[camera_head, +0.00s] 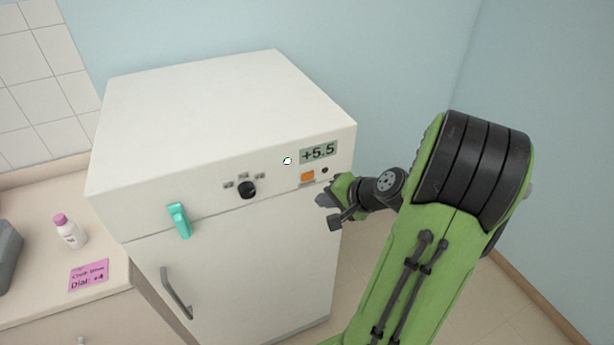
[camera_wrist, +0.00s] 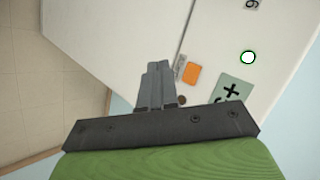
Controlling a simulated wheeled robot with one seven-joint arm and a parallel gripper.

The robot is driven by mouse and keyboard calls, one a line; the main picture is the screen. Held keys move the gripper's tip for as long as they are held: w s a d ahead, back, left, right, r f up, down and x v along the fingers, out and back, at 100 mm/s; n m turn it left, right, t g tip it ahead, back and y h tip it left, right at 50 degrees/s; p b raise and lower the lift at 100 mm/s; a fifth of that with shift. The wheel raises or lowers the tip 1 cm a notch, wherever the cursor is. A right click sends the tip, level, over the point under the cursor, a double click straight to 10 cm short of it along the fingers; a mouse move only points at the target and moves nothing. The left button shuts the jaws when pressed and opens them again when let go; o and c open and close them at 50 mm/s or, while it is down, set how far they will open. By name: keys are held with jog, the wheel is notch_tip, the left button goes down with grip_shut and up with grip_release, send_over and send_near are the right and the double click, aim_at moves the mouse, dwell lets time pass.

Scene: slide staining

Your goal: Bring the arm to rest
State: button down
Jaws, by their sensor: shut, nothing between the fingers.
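My gripper (camera_head: 328,211) is shut and empty at the end of my green and black arm, in front of the right part of the white fridge (camera_head: 215,105). In the wrist view my gripper (camera_wrist: 157,70) shows its two fingers together, pointing toward the fridge front, with the fridge panel (camera_wrist: 235,50) to the right. Whether the fingers touch the fridge cannot be told. The orange button (camera_head: 307,176) and the display reading "+5.5" (camera_head: 318,152) are on the panel just above and left of the gripper.
The fridge also has a black dial (camera_head: 247,190), a teal latch (camera_head: 179,220) and a door handle (camera_head: 176,293). A counter (camera_head: 40,290) on the left holds a bottle with a pink cap (camera_head: 68,231) and a pink note (camera_head: 89,275). Open floor shows right of the fridge.

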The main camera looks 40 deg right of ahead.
jog(key=s+a+r+n+g, duration=0.15)
jog(key=a+n, duration=0.25)
jog(key=a, duration=0.4)
jog(key=a+r+n+g, duration=0.3)
jog(key=a+n, duration=0.1)
jog(key=a, duration=0.3)
jog(key=s+a+r+n, duration=0.2)
jog(key=s+a+n, duration=0.1)
jog(key=s, duration=0.3)
jog(key=s+a+r+n+h, duration=0.1)
jog(key=s+a+r+n, duration=0.1)
jog(key=s, duration=0.4)
jog(key=a+n, duration=0.1)
jog(key=a, duration=0.1)
jog(key=shift+a+r, duration=0.3)
jog(key=shift+r, duration=0.1)
